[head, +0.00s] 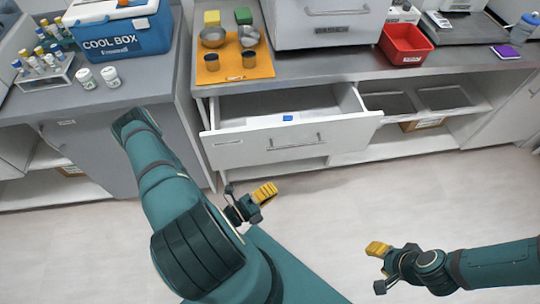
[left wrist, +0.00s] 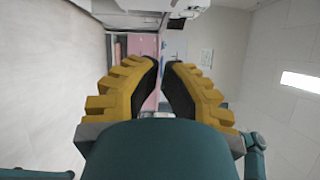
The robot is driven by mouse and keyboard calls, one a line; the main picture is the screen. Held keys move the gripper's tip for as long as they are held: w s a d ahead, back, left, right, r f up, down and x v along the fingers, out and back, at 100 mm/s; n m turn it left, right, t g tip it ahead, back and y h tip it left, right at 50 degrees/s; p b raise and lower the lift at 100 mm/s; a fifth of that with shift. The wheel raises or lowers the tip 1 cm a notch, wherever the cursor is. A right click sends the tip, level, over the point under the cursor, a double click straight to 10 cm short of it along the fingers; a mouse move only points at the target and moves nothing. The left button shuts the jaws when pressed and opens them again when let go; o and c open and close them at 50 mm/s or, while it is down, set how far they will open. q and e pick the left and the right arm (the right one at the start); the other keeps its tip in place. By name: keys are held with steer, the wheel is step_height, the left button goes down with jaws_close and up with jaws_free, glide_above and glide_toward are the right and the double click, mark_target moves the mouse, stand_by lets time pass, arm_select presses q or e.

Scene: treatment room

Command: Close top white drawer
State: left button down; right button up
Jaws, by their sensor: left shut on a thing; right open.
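The top white drawer (head: 240,145) stands pulled out from the counter's cabinet in the head view. Its front has a bar handle (head: 296,144), and a small blue item (head: 288,117) lies inside. My left gripper (head: 266,193) is in front of and below the drawer front, apart from it. In the left wrist view its yellow fingers (left wrist: 161,68) are drawn close together with a narrow gap, and I see nothing between them. My right gripper (head: 377,249) is open and empty over the floor at the lower right.
An orange mat (head: 235,78) with bowls and cups lies on the counter above the drawer. A red bin (head: 405,44) stands to the right, above open shelves (head: 440,100). A grey counter with a cool box (head: 118,27) is at the left. The floor before the drawer is clear.

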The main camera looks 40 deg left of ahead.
mark_target(270, 116)
arm_select(q)
steer(key=s+a+f+n+y, duration=0.2)
steer(key=a+n+y, duration=0.3)
steer(key=a+y, duration=0.1)
steer(key=shift+w+a+b, duration=0.3)
steer(key=shift+w+a, duration=0.3)
steer(key=shift+w, duration=1.5)
steer(key=shift+w+a+b, duration=0.25)
steer(key=shift+w+a, duration=0.3)
steer(key=shift+w, duration=1.6)
steer(key=shift+w+a+b, duration=0.3)
steer(key=shift+w+a, duration=0.3)
steer(key=shift+w, duration=1.5)
arm_select(e)
steer(key=shift+w+f, duration=0.1)
steer(key=shift+f, duration=0.8)
